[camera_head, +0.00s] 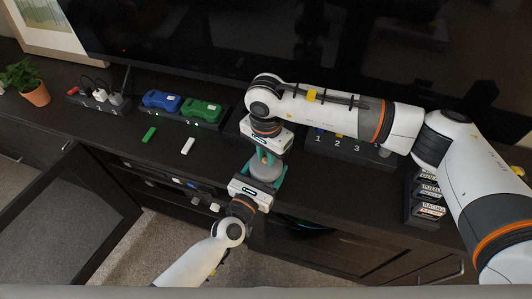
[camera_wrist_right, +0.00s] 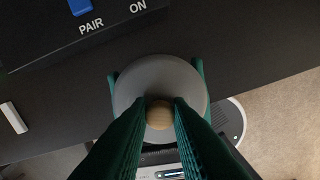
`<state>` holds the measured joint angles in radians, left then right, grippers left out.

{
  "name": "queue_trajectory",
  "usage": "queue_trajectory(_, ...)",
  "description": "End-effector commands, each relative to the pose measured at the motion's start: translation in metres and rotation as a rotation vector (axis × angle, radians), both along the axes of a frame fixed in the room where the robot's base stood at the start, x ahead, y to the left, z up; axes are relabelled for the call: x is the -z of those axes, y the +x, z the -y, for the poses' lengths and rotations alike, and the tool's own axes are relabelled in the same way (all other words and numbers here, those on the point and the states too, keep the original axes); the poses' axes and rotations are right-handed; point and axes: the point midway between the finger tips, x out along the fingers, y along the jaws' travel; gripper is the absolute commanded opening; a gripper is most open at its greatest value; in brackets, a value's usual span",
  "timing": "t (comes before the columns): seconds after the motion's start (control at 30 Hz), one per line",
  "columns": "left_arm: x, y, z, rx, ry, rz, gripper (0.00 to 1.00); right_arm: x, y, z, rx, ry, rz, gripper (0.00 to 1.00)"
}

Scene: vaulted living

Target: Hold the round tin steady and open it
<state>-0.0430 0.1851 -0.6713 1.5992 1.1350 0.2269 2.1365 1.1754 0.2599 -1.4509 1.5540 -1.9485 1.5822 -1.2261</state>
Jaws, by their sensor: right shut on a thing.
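The round tin (camera_head: 264,172) stands near the front edge of the dark cabinet top. The right wrist view shows its grey round lid (camera_wrist_right: 150,75) from above, with a wooden knob (camera_wrist_right: 159,116) in the middle. My right gripper (camera_head: 262,150) comes from above, its green fingers (camera_wrist_right: 160,103) shut on the knob. My left gripper (camera_head: 266,168) reaches in from the front, with green fingers on both sides of the tin, closed around it. The lid hides most of the tin's body in the right wrist view, so I cannot tell whether the lid sits fully down.
Blue and green devices (camera_head: 182,104) sit in a dark dock at left. A green stick (camera_head: 149,135) and a white stick (camera_head: 187,146) lie before it. A numbered black box (camera_head: 350,148) stands right, beside stacked cases (camera_head: 428,195). A cabinet door (camera_head: 70,210) hangs open at lower left.

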Motion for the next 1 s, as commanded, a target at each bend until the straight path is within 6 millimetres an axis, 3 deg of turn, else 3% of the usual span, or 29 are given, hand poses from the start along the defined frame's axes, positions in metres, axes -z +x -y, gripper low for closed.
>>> queue_trajectory(0.43,0.0,0.001,-0.001,-0.002,0.0,0.0,0.3,-0.004,0.001,0.0,0.0,0.001,0.002,0.0)
queue_trajectory(1.0,0.0,0.001,-0.001,-0.002,0.0,-0.001,0.3,-0.023,0.001,0.0,0.0,0.001,0.002,0.0)
